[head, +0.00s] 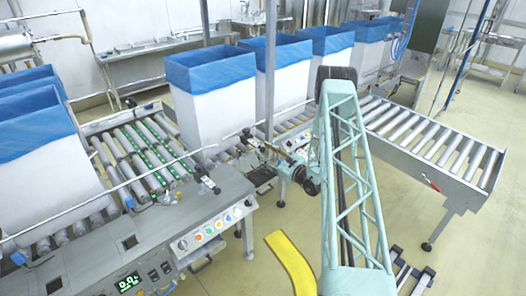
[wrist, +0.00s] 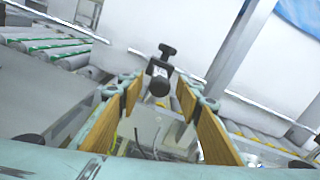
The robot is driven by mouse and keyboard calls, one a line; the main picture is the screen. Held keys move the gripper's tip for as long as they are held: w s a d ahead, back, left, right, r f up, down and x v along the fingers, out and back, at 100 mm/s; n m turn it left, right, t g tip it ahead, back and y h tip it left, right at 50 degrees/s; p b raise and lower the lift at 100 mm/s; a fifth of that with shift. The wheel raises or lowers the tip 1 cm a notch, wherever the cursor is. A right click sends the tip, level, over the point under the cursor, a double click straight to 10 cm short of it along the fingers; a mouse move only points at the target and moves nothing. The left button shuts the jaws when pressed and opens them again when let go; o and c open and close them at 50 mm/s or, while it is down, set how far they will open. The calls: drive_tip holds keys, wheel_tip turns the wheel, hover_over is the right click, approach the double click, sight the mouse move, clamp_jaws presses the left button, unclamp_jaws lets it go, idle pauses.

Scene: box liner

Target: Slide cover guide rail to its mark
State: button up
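My gripper (head: 262,147) is beside the front edge of the conveyor in the head view. In the wrist view my gripper (wrist: 159,92) is open, its two tan-padded fingers apart on either side of a black knob (wrist: 160,78). No contact between pads and knob shows. A thin pale guide rail (wrist: 250,103) runs behind the knob, sloping down to the right. In the head view, thin rails run along the conveyor edge, one (head: 110,190) left of the gripper. The rail's mark cannot be made out.
White boxes with blue liners, one (head: 212,100) close behind the gripper, stand on the rollers. A grey post (head: 270,70) rises near the gripper. A control panel (head: 205,232) is at front left. An empty roller conveyor (head: 440,140) lies right. A yellow curved strip (head: 290,262) marks the floor.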

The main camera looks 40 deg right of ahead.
drive_tip(key=shift+w, duration=0.4)
drive_tip(key=shift+c, duration=0.3)
clamp_jaws()
drive_tip(key=shift+s, duration=1.55)
drive_tip(key=shift+s+f, duration=0.1)
drive_tip(key=shift+s, duration=0.05)
drive_tip(key=shift+o, duration=0.3)
unclamp_jaws()
drive_tip(key=shift+s, duration=0.1)
